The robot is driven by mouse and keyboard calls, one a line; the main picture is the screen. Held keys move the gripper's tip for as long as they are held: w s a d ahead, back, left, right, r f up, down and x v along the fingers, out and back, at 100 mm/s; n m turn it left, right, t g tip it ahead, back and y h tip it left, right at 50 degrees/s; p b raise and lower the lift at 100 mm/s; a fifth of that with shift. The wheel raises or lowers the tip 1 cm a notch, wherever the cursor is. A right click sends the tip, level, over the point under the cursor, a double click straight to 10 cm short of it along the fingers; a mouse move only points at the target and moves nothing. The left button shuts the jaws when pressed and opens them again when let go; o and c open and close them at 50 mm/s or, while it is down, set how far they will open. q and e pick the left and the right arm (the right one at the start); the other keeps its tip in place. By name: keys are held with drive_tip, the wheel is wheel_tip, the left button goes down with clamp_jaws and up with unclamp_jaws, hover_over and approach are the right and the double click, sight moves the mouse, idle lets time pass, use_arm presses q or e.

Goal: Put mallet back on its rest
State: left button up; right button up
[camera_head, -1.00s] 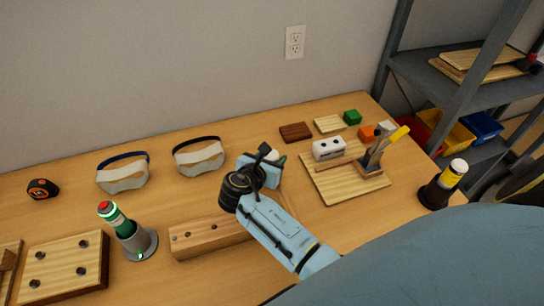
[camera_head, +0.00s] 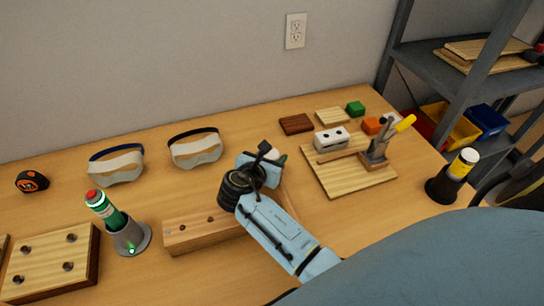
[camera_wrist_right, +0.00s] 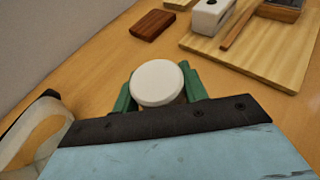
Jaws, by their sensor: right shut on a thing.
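My right gripper (camera_head: 264,166) is over the middle of the table. In the right wrist view its green fingers (camera_wrist_right: 160,92) are shut on a white, round-faced thing (camera_wrist_right: 157,82), which looks like the mallet's head. My gripper hides most of it in the head view. A thin wooden strip (camera_head: 289,197) shows beside my right arm; I cannot tell if it is the handle. A long wooden block with dark holes (camera_head: 182,234) lies left of and below the gripper. I cannot tell for sure which thing is the rest. My left gripper is out of view.
Goggles (camera_head: 195,150) lie behind left. A green bottle in a grey holder (camera_head: 131,240) and a dark cup (camera_head: 443,190) stand at the sides.

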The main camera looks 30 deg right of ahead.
drive_tip(key=shift+f, duration=0.35)
idle(0.3)
drive_tip(key=o, duration=1.3)
drive_tip(key=shift+f, duration=0.1)
